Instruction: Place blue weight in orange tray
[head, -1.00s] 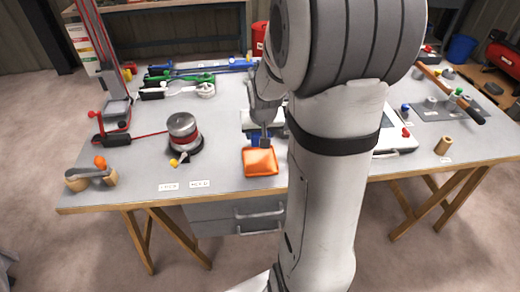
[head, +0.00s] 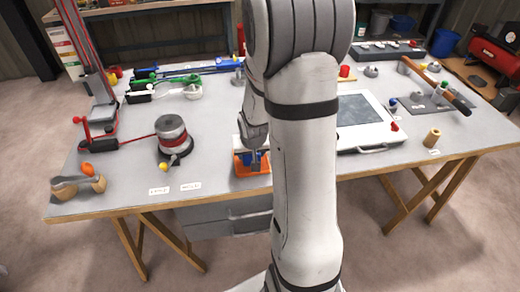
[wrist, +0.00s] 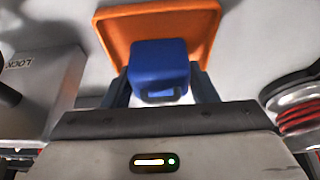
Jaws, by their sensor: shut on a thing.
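The blue weight (wrist: 160,72) is a small block with a dark handle-like mark, held between my gripper's fingers (wrist: 160,88) in the wrist view. The orange tray (wrist: 115,35) lies just beyond and around it, with its near side hidden by the weight. In the head view my gripper (head: 254,164) points down at the orange tray (head: 238,169), near the table's front edge, and the blue weight (head: 247,158) shows by the fingers. The weight overlaps the tray; I cannot tell whether it touches the tray floor.
A grey drum with a red band (head: 172,132) stands left of the tray. A flat panel with a handle (head: 365,125) lies to the right, partly behind my arm. A wooden cylinder (head: 432,137) stands farther right. Bare table lies between the drum and tray.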

